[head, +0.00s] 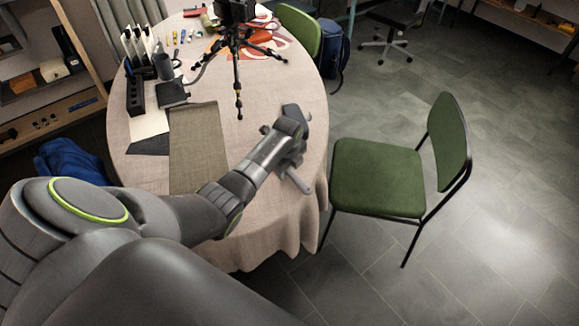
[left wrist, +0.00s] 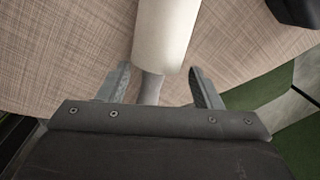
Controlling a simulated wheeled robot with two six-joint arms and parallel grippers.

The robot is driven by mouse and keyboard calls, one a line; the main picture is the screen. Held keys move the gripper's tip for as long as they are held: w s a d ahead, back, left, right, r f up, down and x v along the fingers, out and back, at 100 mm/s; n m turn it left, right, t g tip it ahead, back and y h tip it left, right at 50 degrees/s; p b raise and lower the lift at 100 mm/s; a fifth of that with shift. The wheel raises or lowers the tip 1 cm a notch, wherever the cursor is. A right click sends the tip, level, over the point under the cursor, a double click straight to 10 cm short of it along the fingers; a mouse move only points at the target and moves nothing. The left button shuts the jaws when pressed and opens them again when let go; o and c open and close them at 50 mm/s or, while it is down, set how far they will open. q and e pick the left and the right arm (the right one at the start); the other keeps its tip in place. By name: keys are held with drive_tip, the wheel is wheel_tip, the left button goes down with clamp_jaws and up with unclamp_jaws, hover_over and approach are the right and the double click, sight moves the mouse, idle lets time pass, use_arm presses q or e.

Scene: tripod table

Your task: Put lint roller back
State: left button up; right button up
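The lint roller shows in the left wrist view as a white cylinder (left wrist: 165,35) with a short grey handle (left wrist: 151,88). It lies over the woven tablecloth. My left gripper (left wrist: 164,86) is open, with one finger on each side of the handle and a gap to both. The handle is nearer the left finger in that view, and its lower end is hidden behind the gripper body. In the head view my left gripper (head: 291,163) is low over the right side of the table, and I cannot make out the roller clearly there. My right gripper is not in view.
The oval table (head: 240,230) bears a black tripod (head: 237,70), a woven mat (head: 198,145), a dark rack (head: 135,92) and several small items at the back. A green chair (head: 380,176) stands close to its right edge. The cloth between mat and tripod is fairly clear.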

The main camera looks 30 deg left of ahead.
use_arm(q)
wheel_tip(320, 180, up, 12)
drive_tip(key=s, duration=0.2)
drive_tip(key=shift+d, duration=0.35)
idle(0.3)
idle(0.4)
